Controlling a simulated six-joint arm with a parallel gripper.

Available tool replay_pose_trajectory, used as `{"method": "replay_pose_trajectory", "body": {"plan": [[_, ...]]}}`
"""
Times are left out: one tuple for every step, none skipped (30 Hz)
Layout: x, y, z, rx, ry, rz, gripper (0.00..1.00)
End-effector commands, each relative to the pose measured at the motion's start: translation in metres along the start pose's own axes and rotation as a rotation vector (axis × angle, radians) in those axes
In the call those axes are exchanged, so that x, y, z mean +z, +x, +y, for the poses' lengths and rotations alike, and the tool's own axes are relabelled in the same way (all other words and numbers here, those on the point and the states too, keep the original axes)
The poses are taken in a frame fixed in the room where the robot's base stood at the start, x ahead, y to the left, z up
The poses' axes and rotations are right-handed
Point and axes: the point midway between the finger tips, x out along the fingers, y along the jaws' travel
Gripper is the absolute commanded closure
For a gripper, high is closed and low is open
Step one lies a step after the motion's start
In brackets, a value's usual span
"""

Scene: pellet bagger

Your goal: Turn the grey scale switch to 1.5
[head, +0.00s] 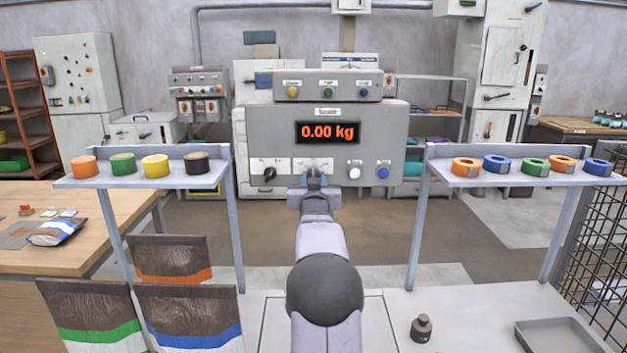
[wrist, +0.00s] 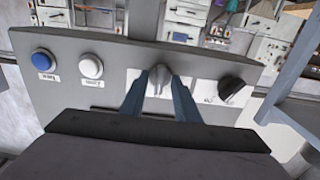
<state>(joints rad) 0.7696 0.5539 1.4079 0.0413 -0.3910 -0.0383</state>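The grey scale switch (wrist: 159,75) is on the front of the grey scale panel (head: 256,122). In the wrist view it stands between the two blue-grey fingertips of my gripper (wrist: 160,84). A narrow gap seems to show on each side, so the fingers look open around it. In the head view my gripper (head: 313,182) is in front of the switch and mostly hides it. The switch's setting and scale marks cannot be read. The display (head: 328,132) shows 0.00 kg in orange.
A black switch (head: 269,174) is left of my gripper in the head view. A white button (head: 354,173) and a blue button (head: 383,173) are to its right. Shelves with coloured rolls (head: 155,165) and tape rings (head: 535,168) flank the panel. A small weight (head: 421,328) stands on the bench.

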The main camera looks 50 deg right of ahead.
Motion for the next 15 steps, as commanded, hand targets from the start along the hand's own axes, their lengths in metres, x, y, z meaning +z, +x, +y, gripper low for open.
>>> {"method": "replay_pose_trajectory", "body": {"plan": [[0.000, -0.002, 0.000, 0.000, 0.000, 0.001, 0.71], [0.000, -0.004, 0.000, 0.000, 0.000, 0.002, 0.71], [0.001, -0.006, 0.000, 0.000, 0.000, 0.001, 0.71], [0.001, -0.008, 0.000, 0.000, 0.000, 0.001, 0.71], [0.000, -0.011, 0.000, 0.000, 0.000, 0.002, 0.71], [0.001, -0.015, 0.000, 0.000, 0.000, 0.001, 0.71], [0.001, -0.018, 0.000, 0.000, 0.000, 0.002, 0.71], [0.001, -0.022, 0.000, 0.000, 0.000, 0.002, 0.71], [0.001, -0.027, 0.000, 0.000, 0.000, 0.003, 0.71], [0.001, -0.030, 0.000, 0.000, 0.000, 0.003, 0.71], [0.001, -0.034, 0.000, 0.000, 0.000, 0.003, 0.71], [0.001, -0.039, 0.000, 0.000, 0.000, 0.003, 0.71], [0.001, -0.043, 0.000, 0.000, 0.000, 0.002, 0.71], [0.001, -0.046, 0.000, 0.000, 0.000, 0.002, 0.71], [0.002, -0.051, 0.000, 0.000, 0.000, 0.001, 0.71]]}}
